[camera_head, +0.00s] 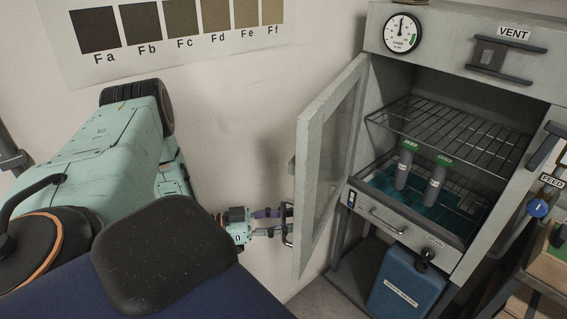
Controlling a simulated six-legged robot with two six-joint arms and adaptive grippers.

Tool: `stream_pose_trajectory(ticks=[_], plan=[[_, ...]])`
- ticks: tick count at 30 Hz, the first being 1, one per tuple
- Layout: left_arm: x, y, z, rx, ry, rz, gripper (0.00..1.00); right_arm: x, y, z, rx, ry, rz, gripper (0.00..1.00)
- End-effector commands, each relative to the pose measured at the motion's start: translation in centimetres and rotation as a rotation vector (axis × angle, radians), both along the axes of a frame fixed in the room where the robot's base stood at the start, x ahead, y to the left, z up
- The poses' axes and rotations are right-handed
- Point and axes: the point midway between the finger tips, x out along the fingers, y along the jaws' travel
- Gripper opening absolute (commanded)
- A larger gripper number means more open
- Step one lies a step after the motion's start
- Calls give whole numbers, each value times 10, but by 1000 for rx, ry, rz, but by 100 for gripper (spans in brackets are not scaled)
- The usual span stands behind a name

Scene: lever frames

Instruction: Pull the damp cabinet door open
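The damp cabinet (470,50) stands at the right, a grey metal case with wire shelves inside. Its door (319,170), a grey frame with a glass pane, stands wide open, swung out to the left. A dark handle (288,225) is on the door's outer face, near its free edge. My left gripper (279,223) is at this handle, with its two fingers one above the other and their tips at the bar. Whether they are closed on it is too small to tell. My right gripper is not in view.
Two grey bottles with green caps (404,165) (435,184) stand inside the cabinet. A drawer front with a handle (387,221) is below, and a blue container (406,281) sits underneath. A wall (225,110) with a swatch chart (180,35) lies behind my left arm.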

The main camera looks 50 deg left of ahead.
Motion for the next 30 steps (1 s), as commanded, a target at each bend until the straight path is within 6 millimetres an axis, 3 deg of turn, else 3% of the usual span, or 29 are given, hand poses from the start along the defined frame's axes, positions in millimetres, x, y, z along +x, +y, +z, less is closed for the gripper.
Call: stream_pose_trajectory(ticks=[8,21,30], plan=[[-4,5,1,0,-3,4,35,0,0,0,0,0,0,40],[-51,40,0,2,-3,8,35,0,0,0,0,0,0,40],[-65,50,-1,4,0,6,35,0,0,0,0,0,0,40]])
